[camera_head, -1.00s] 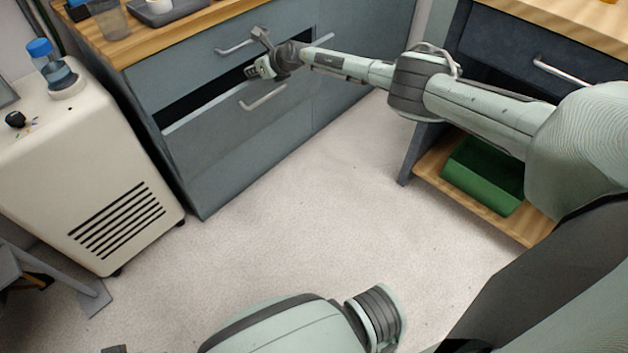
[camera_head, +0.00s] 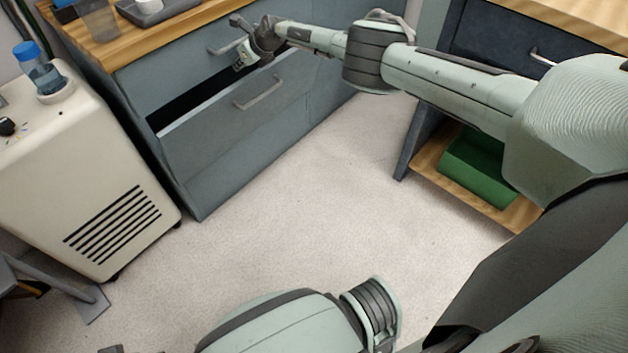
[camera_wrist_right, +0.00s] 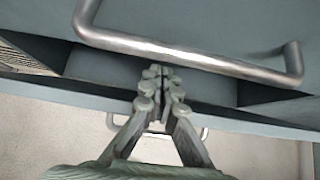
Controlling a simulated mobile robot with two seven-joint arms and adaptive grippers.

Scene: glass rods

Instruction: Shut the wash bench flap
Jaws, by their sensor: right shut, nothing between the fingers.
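The wash bench flap (camera_head: 230,122) is the grey lower front panel of the bench at the upper left. It is tilted out, with a dark gap behind its top edge. Its bar handle (camera_head: 260,93) is on its face. My right gripper (camera_head: 240,60) is shut and empty, in front of the bench near the flap's top edge. In the right wrist view its closed fingertips (camera_wrist_right: 160,80) overlap the dark gap; whether they touch the flap cannot be told. The flap's handle (camera_wrist_right: 111,122) shows partly behind the fingers.
The upper front's bar handle (camera_wrist_right: 180,53) crosses close above the fingertips. A cream wheeled unit (camera_head: 75,165) stands left of the bench. A dark bench with a green bin (camera_head: 478,168) stands at right. The floor (camera_head: 290,205) between is clear.

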